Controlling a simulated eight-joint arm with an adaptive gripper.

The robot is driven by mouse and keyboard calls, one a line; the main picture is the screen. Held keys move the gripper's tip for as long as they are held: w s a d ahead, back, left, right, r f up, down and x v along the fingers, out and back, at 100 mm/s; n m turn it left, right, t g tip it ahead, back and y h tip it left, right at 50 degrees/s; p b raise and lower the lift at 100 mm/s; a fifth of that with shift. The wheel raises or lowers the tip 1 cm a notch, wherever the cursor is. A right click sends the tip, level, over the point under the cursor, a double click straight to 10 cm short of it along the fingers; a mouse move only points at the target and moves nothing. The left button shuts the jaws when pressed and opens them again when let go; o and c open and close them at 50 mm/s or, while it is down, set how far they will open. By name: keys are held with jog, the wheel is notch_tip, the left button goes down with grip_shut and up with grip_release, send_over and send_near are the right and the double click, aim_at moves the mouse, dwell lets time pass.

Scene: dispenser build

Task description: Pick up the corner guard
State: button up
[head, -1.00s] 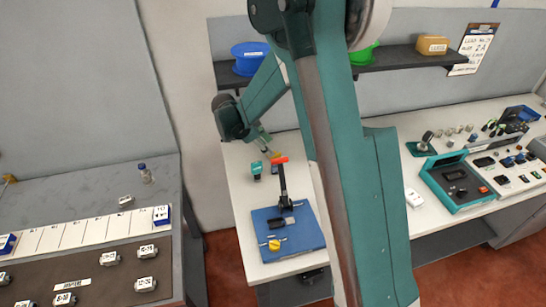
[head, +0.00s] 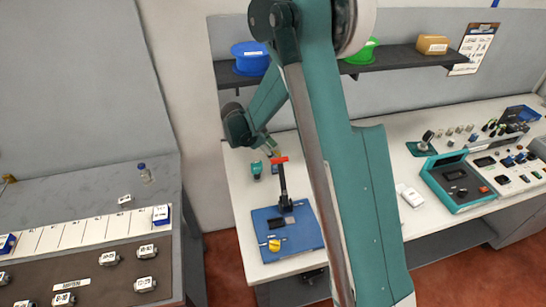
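I cannot make out with certainty which thing is the corner guard; the parts on the bench are small in this view. My gripper (head: 274,152) is small and partly merged with what lies behind it. It points down over the back of the narrow white bench (head: 238,190), near a teal item (head: 257,170) and the red top (head: 279,160) of a black upright stand (head: 283,185). I cannot see whether its fingers are open or hold anything. A blue mat (head: 304,239) in front of the stand carries a dark block (head: 276,224) and a yellow part (head: 275,244).
A shelf (head: 400,63) with blue and green spools and a tan box (head: 432,44) hangs behind my arm. At left, a grey table holds a brown mat (head: 115,279) with labelled parts. At right, a bench carries a teal case (head: 457,183) and several small parts.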

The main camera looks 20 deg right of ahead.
jog(key=shift+d+f, duration=0.15)
jog(key=shift+f, duration=0.2)
dwell(0.3)
jog(key=c, duration=0.5)
